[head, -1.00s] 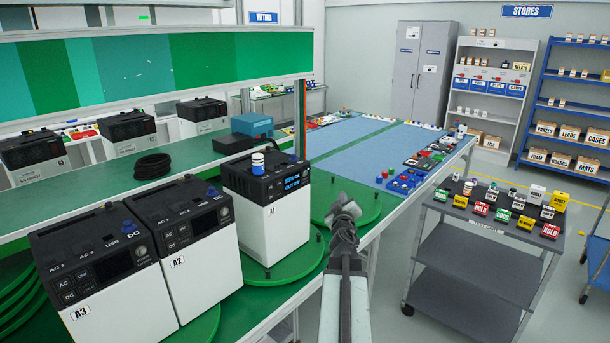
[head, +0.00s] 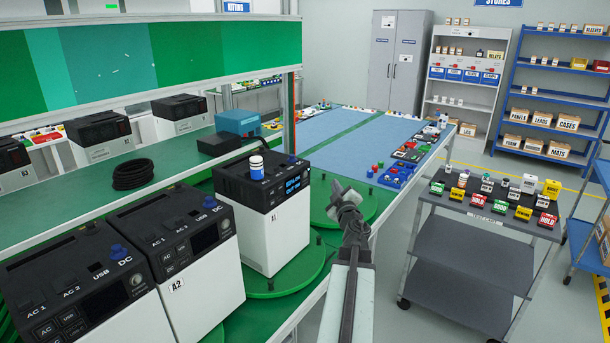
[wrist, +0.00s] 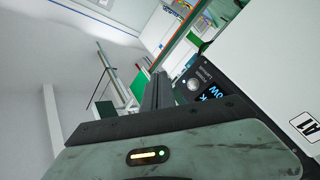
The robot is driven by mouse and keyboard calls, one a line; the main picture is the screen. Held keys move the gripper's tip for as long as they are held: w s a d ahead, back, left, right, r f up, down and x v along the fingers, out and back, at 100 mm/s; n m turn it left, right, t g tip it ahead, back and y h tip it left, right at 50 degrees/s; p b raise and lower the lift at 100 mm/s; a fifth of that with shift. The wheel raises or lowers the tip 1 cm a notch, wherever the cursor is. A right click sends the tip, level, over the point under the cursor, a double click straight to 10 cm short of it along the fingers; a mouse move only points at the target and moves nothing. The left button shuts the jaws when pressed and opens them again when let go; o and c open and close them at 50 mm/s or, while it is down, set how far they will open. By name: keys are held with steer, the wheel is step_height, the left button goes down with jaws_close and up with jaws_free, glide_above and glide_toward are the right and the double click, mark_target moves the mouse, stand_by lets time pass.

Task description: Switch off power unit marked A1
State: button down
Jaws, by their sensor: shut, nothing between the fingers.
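Power unit A1 (head: 262,230) is a white box with a black top part, standing on a green turntable disc (head: 290,282). Its screen (head: 296,182) is lit with blue text. In the wrist view, its A1 label (wrist: 309,125), lit screen (wrist: 212,93) and a round silver button (wrist: 194,84) show at the right. A small white and blue bottle (head: 257,170) stands on its top. My gripper (head: 347,200) is shut and empty, to the right of the unit and apart from it in the head view. The wrist view shows its fingers (wrist: 158,92) left of the button.
Unit A2 (head: 200,285) and another unit (head: 125,325) stand at the front left, close to A1. A grey trolley (head: 470,255) with small items stands right, with open floor between.

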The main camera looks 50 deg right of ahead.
mark_target(306, 175)
steer(key=w, duration=0.8)
steer(key=shift+w, duration=0.35)
steer(key=shift+w, duration=0.15)
stand_by(1.7)
steer(key=shift+w, duration=0.25)
steer(key=shift+w, duration=0.35)
stand_by(0.6)
steer(key=shift+s, duration=0.7)
steer(key=shift+s, duration=0.1)
